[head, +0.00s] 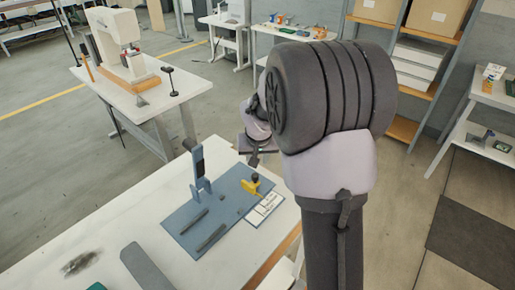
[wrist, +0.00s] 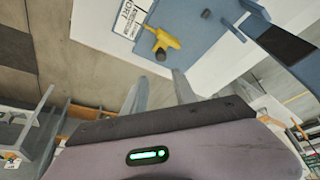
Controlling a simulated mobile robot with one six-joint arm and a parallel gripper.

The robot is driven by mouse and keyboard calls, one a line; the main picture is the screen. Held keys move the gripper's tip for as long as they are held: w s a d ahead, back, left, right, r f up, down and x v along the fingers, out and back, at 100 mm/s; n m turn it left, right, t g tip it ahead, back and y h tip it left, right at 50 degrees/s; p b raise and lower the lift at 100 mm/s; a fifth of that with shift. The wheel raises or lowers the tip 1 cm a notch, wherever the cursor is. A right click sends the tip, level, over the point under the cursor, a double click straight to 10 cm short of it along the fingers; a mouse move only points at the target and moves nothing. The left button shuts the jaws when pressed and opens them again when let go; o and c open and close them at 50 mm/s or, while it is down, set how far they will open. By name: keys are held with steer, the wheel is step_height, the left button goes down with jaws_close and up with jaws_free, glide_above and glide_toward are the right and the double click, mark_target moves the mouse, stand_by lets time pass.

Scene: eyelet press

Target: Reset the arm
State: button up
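My arm rises large in the right half of the head view and hides part of the table behind it. My gripper (head: 254,158) is above the back corner of the white table, beyond the blue base plate (head: 180,222). In the wrist view its two grey fingers (wrist: 159,90) stand apart with nothing between them. The eyelet press (head: 199,170), blue-grey with a black upper part, stands upright on the plate. A yellow piece (head: 252,187) with a dark knob sits at the plate's right edge; it also shows in the wrist view (wrist: 160,42), ahead of the fingers and apart from them.
A printed white card (head: 264,208) lies beside the yellow piece. Two dark bars (head: 211,238) lie on the plate. A grey strip (head: 148,272) and a dark smudge are on the front table. A sewing machine (head: 117,42) stands on another table; shelves (head: 420,75) with boxes stand behind.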

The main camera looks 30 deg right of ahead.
steer(key=v, duration=0.3)
steer(key=shift+r, duration=0.15)
steer(key=s+a+r+t+y+b, duration=0.1)
steer(key=s+a+r, duration=0.3)
steer(key=s+a, duration=0.35)
steer(key=s+a+r+y+b, duration=0.1)
steer(key=s+a+r+b, duration=0.1)
steer(key=s+a+r, duration=0.45)
steer(key=s+a+f+y, duration=0.2)
steer(key=s+a, duration=0.4)
steer(key=s, duration=0.6)
steer(key=shift+a+f+n+t+b, duration=0.25)
steer(key=shift+f+n+t+b, duration=0.05)
steer(key=shift+f+b, duration=0.1)
